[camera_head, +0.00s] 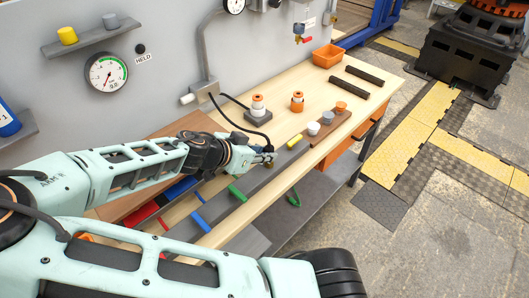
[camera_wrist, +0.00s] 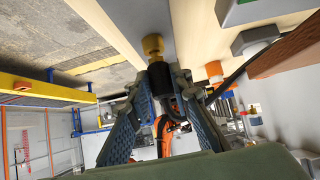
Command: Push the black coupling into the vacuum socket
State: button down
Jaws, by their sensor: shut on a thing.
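My gripper (camera_head: 268,155) is over the long grey beam (camera_head: 240,193) at the front of the bench. In the wrist view my gripper (camera_wrist: 160,95) is shut on the black coupling (camera_wrist: 161,79), which sits between its two fingers. A yellow brass-coloured fitting (camera_wrist: 153,44), seemingly the vacuum socket, stands at the grey beam directly beyond the coupling's end. The two are in line and look close or touching; how deep the coupling sits cannot be told. A black hose (camera_head: 235,101) runs from the wall pipe towards my gripper.
A round gauge (camera_head: 107,72) and a dark lamp (camera_head: 140,48) marked HELD are on the wall. An orange bin (camera_head: 327,56) stands at the far end.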

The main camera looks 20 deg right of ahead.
jog(key=shift+f, duration=0.5)
jog(key=c, duration=1.7)
grip_release()
jog(key=shift+o, duration=0.2)
jog(key=shift+a+r, duration=0.1)
jog(key=v, duration=1.1)
jog(key=shift+s+a+r, duration=0.15)
jog(key=shift+a+r, duration=0.1)
jog(key=shift+r, duration=0.05)
